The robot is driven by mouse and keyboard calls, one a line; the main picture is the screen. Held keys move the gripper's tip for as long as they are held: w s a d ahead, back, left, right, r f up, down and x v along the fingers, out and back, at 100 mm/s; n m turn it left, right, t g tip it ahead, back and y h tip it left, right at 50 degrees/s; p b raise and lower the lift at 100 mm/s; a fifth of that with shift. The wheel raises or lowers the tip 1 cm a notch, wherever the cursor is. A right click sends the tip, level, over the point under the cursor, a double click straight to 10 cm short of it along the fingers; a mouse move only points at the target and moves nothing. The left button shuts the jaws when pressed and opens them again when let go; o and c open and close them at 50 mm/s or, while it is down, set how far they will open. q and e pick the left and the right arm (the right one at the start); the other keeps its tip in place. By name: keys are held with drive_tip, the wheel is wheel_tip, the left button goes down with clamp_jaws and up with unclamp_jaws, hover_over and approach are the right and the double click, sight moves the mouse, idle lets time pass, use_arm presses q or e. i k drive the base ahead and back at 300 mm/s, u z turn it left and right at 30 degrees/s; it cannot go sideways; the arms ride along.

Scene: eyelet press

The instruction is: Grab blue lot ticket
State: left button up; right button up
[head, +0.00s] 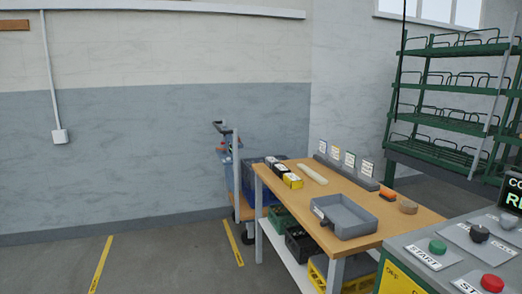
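A row of small upright tickets stands in a grey holder (340,168) along the back edge of the wooden table. The leftmost ticket (322,146) looks white with a bluish part, so it seems to be the blue lot ticket. The print is too small to read. A yellowish ticket (335,151), a greenish ticket (350,159) and another pale ticket (367,167) stand to its right. Neither of my grippers is in view.
The wooden table (288,207) holds a grey tray (345,216), small dark and yellow boxes (293,181), a pale strip (312,173) and an orange-handled item (387,195). A control panel (423,245) stands at front right, a green rack (440,150) behind. Floor at left is clear.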

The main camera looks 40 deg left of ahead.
sight(323, 144)
drive_tip(key=u, duration=0.95)
drive_tip(key=i, duration=0.35)
drive_tip(key=u, duration=1.3)
drive_tip(key=i, duration=1.65)
drive_tip(key=z, duration=0.35)
drive_tip(key=i, duration=1.35)
drive_tip(key=z, duration=1.15)
